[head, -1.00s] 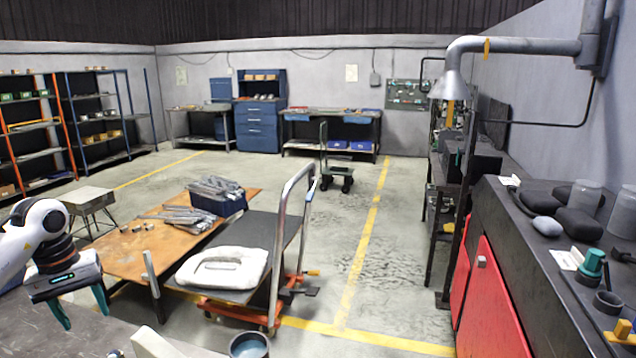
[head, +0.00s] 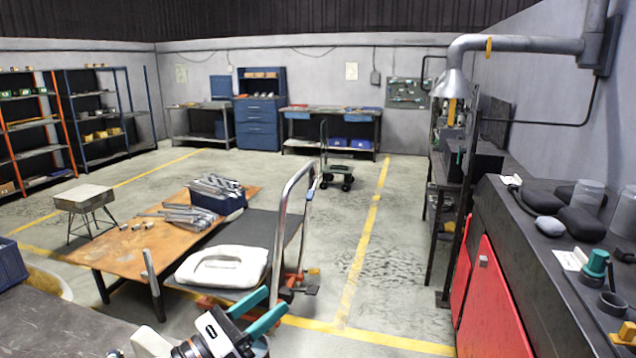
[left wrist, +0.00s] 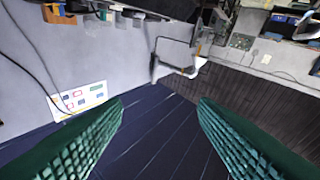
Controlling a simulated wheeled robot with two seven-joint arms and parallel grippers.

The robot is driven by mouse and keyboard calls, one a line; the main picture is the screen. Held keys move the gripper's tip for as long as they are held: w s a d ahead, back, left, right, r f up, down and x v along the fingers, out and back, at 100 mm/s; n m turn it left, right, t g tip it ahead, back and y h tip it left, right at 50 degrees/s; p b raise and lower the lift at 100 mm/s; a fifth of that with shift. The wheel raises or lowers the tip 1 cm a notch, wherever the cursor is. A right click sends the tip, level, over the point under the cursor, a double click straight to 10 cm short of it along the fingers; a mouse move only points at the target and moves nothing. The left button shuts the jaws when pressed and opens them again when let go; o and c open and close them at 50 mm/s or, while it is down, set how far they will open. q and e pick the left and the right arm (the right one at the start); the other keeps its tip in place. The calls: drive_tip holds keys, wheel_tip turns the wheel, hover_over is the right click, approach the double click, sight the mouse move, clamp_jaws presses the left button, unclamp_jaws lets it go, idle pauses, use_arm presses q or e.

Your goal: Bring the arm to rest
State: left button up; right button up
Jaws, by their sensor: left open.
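My left gripper (head: 266,305) is at the bottom middle of the head view, in front of the trolley. Its two teal fingers are apart, with nothing seen between them. In the left wrist view the same green ribbed fingers (left wrist: 161,108) stand wide apart and empty, and the room behind them appears upside down. The rest of my left arm is mostly out of the head view. My right gripper does not show.
A platform trolley (head: 258,229) with a white moulded piece (head: 222,282) stands close ahead. Beside it, a brown table (head: 112,252) bears galvanized brackets (head: 180,216) and a blue bin (head: 232,205) of brackets. A dark worktop (head: 50,325) lies at lower left. Red cabinets (head: 490,300) are at right.

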use_arm(q)
drive_tip(key=s+a+f+n+y, duration=0.55)
drive_tip(key=f+n+y, duration=0.3)
drive_tip(key=n, duration=0.85)
drive_tip(key=s+a+f+n+y, duration=0.4)
drive_tip(key=a+f+n+y, duration=0.4)
drive_tip(key=n, duration=0.8)
drive_tip(key=s+d+f+n+g, duration=0.1)
drive_tip(key=s+f+n+g, duration=0.4)
drive_tip(key=s, duration=0.5)
drive_tip(key=s+d+f+n+g, duration=0.1)
drive_tip(key=s+f+n+g, duration=0.35)
drive_tip(key=s, duration=0.55)
wheel_tip(320, 180, down, 33)
drive_tip(key=g+b, duration=0.2)
drive_tip(key=b, duration=0.7)
drive_tip(key=s+a+f+b, duration=0.1)
drive_tip(key=s+f+b, duration=0.1)
drive_tip(key=s+f, duration=0.4)
drive_tip(key=s+a+f+b, duration=0.1)
drive_tip(key=s+f+b, duration=0.2)
drive_tip(key=f, duration=0.8)
drive_tip(key=s+f+b, duration=0.3)
drive_tip(key=s+f, duration=0.5)
drive_tip(key=f, duration=0.1)
drive_tip(key=shift+s+a+f+m+g, duration=0.3)
drive_tip(key=shift+a+f+m+g, duration=0.05)
drive_tip(key=shift+a+m+g, duration=0.1)
